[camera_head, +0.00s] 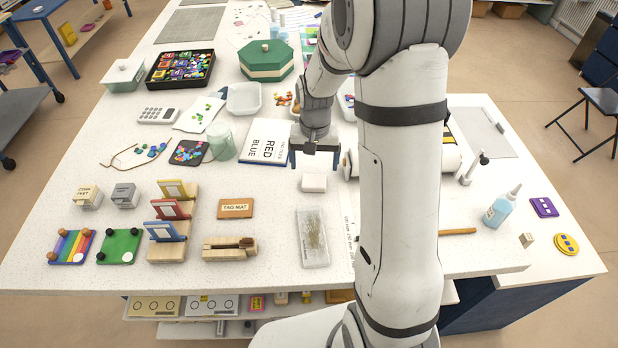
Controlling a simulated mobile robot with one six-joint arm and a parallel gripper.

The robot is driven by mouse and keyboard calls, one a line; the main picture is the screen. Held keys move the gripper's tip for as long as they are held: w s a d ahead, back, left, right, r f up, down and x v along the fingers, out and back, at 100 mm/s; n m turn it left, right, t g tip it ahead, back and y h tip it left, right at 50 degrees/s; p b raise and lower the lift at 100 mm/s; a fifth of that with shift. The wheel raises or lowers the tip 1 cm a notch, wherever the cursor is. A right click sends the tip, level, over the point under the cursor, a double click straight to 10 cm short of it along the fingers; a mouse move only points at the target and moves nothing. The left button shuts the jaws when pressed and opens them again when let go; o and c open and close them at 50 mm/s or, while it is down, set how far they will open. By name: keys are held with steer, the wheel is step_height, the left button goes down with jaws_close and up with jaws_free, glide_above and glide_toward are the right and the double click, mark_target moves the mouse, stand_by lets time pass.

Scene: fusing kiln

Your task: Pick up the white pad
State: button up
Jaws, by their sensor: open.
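A small white block (313,183), which looks like the white pad, lies on the white speckled table (270,285) near the middle of the view. My gripper (314,163) is just behind and above it in the picture, with its two dark blue fingers spread to left and right. The jaws are open and nothing shows between them. I cannot tell the exact height of the fingers above the table. My arm hides part of the table to the right of the pad.
A book marked RED BLUE (265,142) lies left of my gripper. A clear tray (313,238) lies in front of the pad. An orange-brown block marked ENG MAT (235,208) and a wooden stand with coloured cards (171,225) sit to the left. A blue bottle (502,207) stands right.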

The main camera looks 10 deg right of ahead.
mark_target(314, 180)
steer(key=shift+f+p, duration=0.9)
steer(key=shift+f, duration=2.2)
steer(key=shift+c, duration=0.5)
steer(key=c, duration=1)
steer(key=shift+o, duration=0.2)
step_height(314, 180, up, 10)
steer(key=b, duration=0.2)
